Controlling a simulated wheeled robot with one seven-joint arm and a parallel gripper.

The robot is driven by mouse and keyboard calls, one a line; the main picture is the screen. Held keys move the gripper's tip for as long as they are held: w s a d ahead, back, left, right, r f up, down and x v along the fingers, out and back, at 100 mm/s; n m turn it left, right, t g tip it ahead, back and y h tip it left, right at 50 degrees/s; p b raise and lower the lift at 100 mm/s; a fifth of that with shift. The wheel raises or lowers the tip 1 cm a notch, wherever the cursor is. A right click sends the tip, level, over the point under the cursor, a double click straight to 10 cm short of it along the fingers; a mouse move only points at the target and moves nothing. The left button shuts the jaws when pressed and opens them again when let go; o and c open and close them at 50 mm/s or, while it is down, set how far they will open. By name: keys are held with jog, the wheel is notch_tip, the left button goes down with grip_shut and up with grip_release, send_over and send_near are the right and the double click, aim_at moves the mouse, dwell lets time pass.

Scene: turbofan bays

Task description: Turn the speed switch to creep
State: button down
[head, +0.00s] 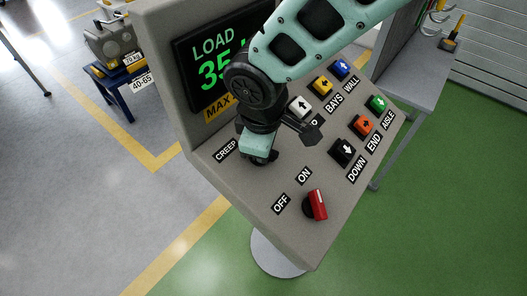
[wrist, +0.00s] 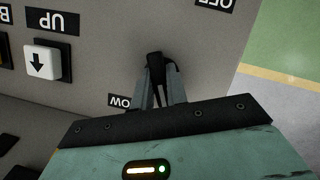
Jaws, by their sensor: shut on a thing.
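The control panel (head: 235,185) is a sloped grey console. My gripper (head: 262,160) is down on it, just right of the CREEP label (head: 226,150). In the wrist view my gripper (wrist: 160,85) is shut, its fingers either side of the dark speed switch (wrist: 155,60). Most of the switch is hidden by the fingers, so I cannot tell which way it points. A label (wrist: 119,101) beside the fingers is partly covered.
A red rotary switch (head: 315,205) with OFF and ON labels sits nearer the front edge. White (head: 300,106), yellow, blue, black (head: 343,150), orange and green arrow buttons lie to the right. The display (head: 212,60) behind reads LOAD, partly covered by my arm.

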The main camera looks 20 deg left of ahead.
jog(key=shift+n+t+b, duration=0.4)
jog(key=shift+n+b, duration=0.2)
jog(key=shift+n, duration=0.4)
jog(key=shift+r, duration=0.1)
jog(key=c, duration=1.4)
grip_release()
jog(key=b+v, duration=0.2)
jog(key=v, duration=1.5)
jog(key=shift+r+b, duration=0.2)
jog(key=shift+b, duration=0.1)
jog(key=shift+d, duration=0.1)
